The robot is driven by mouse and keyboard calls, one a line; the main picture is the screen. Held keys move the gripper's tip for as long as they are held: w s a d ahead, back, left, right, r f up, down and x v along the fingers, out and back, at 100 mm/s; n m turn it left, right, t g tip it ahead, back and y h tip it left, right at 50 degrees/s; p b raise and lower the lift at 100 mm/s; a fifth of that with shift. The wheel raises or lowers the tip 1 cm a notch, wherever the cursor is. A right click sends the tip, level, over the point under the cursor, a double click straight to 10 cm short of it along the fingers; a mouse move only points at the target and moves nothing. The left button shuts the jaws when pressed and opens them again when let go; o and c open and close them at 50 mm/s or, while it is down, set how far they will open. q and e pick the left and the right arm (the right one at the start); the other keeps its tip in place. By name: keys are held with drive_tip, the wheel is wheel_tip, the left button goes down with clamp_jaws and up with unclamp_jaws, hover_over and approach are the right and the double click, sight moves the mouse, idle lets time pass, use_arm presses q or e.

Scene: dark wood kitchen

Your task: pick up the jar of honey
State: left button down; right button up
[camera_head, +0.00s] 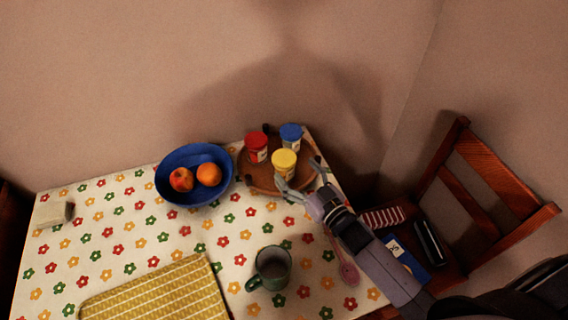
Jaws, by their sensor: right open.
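Three jars stand upright on a round brown wooden tray (258,183) at the back right of the table. One has a yellow lid (285,159), one a red lid (257,147), one a blue lid (291,137). The labels are too small to read, so I cannot tell by them which holds honey. My right gripper (301,177) reaches in from the lower right. It is open and empty, its fingers spread just in front and to the right of the yellow-lidded jar, one fingertip close to its base. My left gripper is not in view.
A blue bowl (164,188) with fruit stands left of the tray. A green mug (273,268) and a yellow mat (160,294) are nearer. A pale block (50,214) lies far left. A wooden chair (490,178) with items on it stands right. The wall is close behind the tray.

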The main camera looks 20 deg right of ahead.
sight(284, 157)
drive_tip(key=p+x, duration=0.1)
drive_tip(key=x, duration=0.5)
drive_tip(key=shift+w, duration=0.3)
drive_tip(key=shift+c, duration=0.5)
drive_tip(key=c, duration=1.3)
drive_tip(key=shift+c, duration=0.8)
